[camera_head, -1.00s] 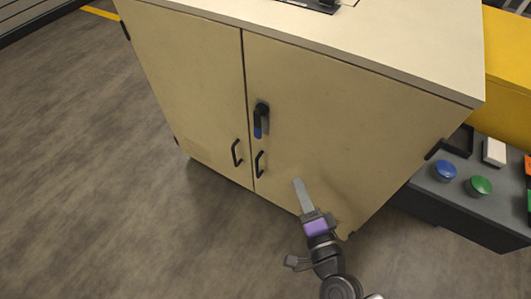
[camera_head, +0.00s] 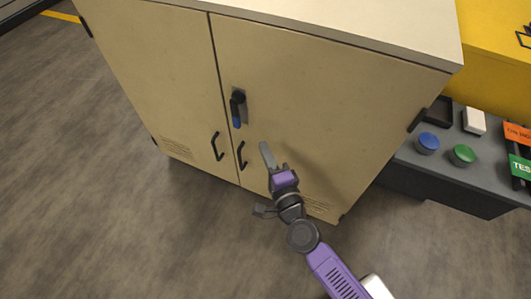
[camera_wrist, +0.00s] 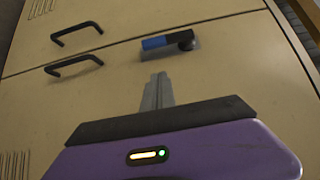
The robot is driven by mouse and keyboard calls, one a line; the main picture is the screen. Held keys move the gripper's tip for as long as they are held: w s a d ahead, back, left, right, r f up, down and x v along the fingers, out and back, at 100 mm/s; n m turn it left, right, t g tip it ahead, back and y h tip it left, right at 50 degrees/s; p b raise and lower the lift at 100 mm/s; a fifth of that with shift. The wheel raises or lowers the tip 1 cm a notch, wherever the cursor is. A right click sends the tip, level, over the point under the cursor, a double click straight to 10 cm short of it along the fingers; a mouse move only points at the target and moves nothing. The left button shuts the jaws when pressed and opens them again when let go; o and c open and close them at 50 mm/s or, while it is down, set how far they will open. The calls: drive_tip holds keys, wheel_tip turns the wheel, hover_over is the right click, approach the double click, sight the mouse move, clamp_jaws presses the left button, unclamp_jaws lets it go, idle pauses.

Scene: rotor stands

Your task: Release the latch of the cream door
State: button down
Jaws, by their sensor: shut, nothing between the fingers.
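The cream cabinet has two doors, the left door (camera_head: 150,75) and the right door (camera_head: 310,90), both closed. A black latch handle with a blue grip (camera_head: 237,108) sits on the right door near the seam, its grip hanging down. In the wrist view the latch (camera_wrist: 168,41) lies ahead of the fingers, with its blue part to the left. My gripper (camera_head: 265,150) is shut and empty, below and to the right of the latch, apart from it. In the wrist view its fingertips (camera_wrist: 158,82) point toward the latch.
Two black pull handles, left (camera_head: 217,146) and right (camera_head: 242,155), flank the seam below the latch. A grey bench with a blue button (camera_head: 427,142) and a green button (camera_head: 462,155) stands at right. The floor at left is clear.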

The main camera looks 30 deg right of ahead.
drive_tip(key=w+a, duration=0.1)
drive_tip(key=w, duration=0.8)
drive_tip(key=shift+w+a, duration=0.15)
drive_tip(key=shift+w, duration=0.05)
drive_tip(key=shift+f+b, duration=0.15)
drive_tip(key=shift+b, duration=0.45)
drive_tip(key=shift+w+a+b, duration=0.1)
drive_tip(key=shift+a+b, duration=0.05)
drive_tip(key=shift+b, duration=0.55)
